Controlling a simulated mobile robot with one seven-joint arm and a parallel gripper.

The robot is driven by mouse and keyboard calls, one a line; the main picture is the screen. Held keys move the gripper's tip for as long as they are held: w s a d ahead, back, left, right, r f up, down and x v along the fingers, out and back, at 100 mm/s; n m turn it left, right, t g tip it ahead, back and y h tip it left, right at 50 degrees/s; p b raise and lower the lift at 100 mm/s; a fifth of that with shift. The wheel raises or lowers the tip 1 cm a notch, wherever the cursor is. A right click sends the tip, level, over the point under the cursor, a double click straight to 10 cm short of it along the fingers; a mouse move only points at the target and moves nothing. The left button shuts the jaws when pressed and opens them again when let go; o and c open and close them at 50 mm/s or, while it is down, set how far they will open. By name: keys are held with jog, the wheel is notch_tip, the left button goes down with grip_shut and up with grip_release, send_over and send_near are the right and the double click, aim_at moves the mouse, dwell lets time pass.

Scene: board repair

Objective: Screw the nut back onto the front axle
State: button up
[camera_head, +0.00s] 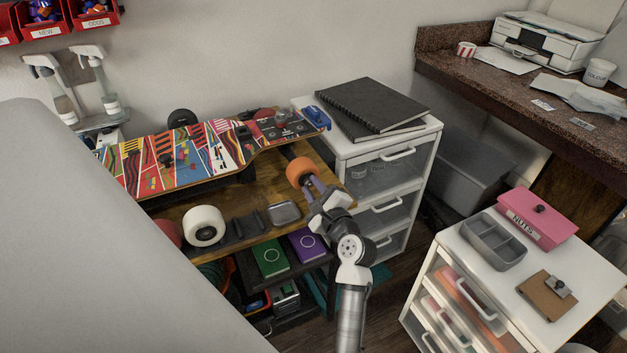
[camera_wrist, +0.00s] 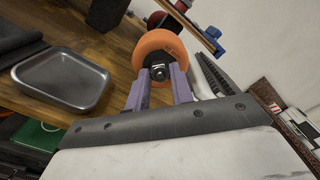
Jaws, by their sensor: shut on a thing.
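The patterned skateboard (camera_head: 192,158) lies across the wooden workbench (camera_head: 187,211). An orange wheel (camera_head: 299,172) sits at its right end, and it also shows at the centre top of the wrist view (camera_wrist: 157,44). My gripper (camera_head: 310,183), with purple fingers, reaches the outer face of that wheel. In the wrist view my gripper (camera_wrist: 159,74) is shut on a small metal nut (camera_wrist: 159,72) at the wheel's hub. The front axle is hidden behind the nut and wheel; I cannot tell how far the nut sits on its thread.
A drawer unit with black notebooks (camera_head: 372,106) stands behind right. A pink nuts box (camera_head: 537,216) and grey divided tray (camera_head: 495,242) are on the front-right cabinet.

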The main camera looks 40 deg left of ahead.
jog(key=shift+f, duration=0.1)
jog(key=o, duration=0.9)
jog(key=shift+c, duration=1.1)
jog(key=shift+f+n+b, duration=0.15)
jog(key=shift+n+b, duration=1.5)
jog(key=shift+n, duration=0.45)
jog(key=shift+r+n, duration=0.2)
jog(key=shift+n, duration=0.5)
